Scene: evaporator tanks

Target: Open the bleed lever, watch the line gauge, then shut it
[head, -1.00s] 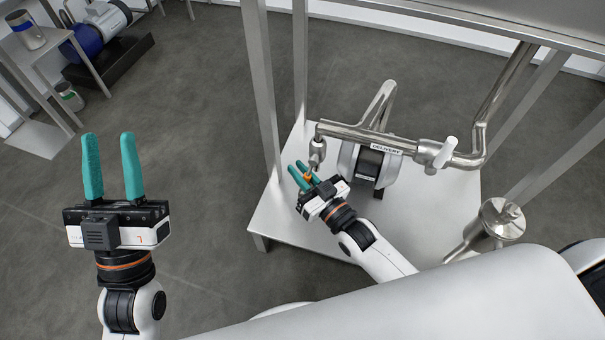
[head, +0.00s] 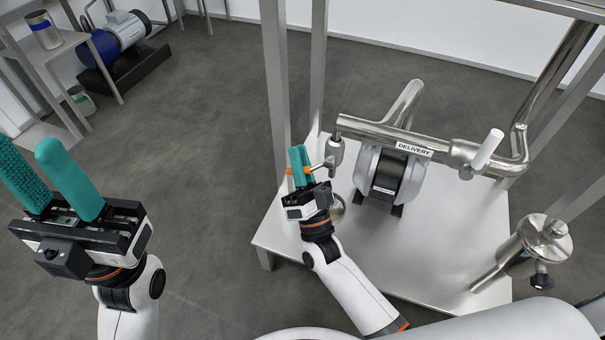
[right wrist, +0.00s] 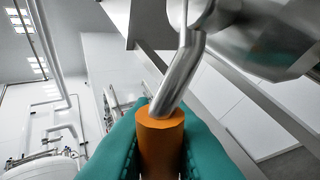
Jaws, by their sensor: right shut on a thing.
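The bleed lever (head: 300,171) has an orange grip and a metal stem. It sticks out to the left from a small valve (head: 334,152) under the left end of the delivery pipe. My right gripper (head: 301,160) is shut on the orange grip. In the right wrist view the orange grip (right wrist: 161,142) sits between the teal fingers, with the bent stem running up from it. My left gripper (head: 25,155) is empty and open, its teal fingers apart, at the left edge. I cannot make out a line gauge face in these views.
The pump (head: 390,176) stands under the pipe labelled DELIVERY (head: 415,149). A white-handled valve (head: 485,150) is on the pipe's right. A steel canister (head: 541,240) stands at the right. A frame post (head: 275,90) rises left of the lever.

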